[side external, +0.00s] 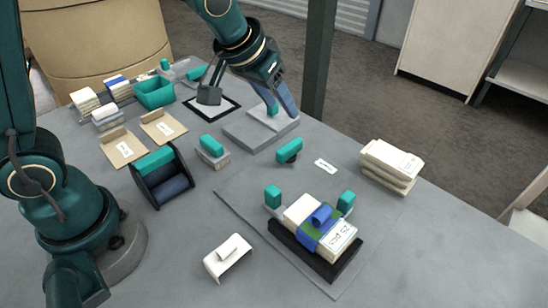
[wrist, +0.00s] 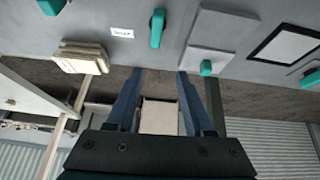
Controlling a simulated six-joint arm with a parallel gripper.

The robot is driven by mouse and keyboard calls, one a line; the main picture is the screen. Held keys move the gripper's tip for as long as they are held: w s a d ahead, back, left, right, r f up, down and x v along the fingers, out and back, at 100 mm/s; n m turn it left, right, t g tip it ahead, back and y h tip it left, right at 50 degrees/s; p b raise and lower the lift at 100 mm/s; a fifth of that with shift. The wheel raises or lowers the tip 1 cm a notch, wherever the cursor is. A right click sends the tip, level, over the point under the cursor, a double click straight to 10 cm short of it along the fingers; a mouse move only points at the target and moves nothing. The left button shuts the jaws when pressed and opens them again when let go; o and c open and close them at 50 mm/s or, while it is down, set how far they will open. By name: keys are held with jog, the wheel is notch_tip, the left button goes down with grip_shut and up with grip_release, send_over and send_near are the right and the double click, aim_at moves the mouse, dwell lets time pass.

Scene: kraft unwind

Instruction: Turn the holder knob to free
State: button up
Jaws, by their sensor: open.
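A teal knob (side external: 289,151) on a dark base sits on the table beside a small white label (side external: 325,166), whose print is too small to read. I take it for the holder knob; no marking confirms this. It also shows in the wrist view (wrist: 157,28), above and beyond my fingertips. My gripper (side external: 280,108) is open and empty, pointing down near a grey block (side external: 246,132) with a teal peg (side external: 272,110). In the wrist view, my gripper (wrist: 160,75) has nothing between its blue fingers, and the peg (wrist: 206,67) is outside them to the right.
A stack of pale packs (side external: 390,166) stands right of the label. In front, a dark tray (side external: 300,258) holds a banded pack between two teal-topped posts. A roll stand (side external: 165,178), a teal bin (side external: 155,92) and brown cards are at left. A dark post rises behind my gripper.

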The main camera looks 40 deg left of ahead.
jog(key=g, duration=0.2)
send_over(289, 146)
jog(key=s, duration=0.2)
notch_tip(289, 146, down, 6)
jog(key=shift+r, duration=0.1)
jog(key=shift+t, duration=0.3)
jog(key=shift+x, duration=2.35)
jog(key=shift+a, duration=0.1)
grip_shut()
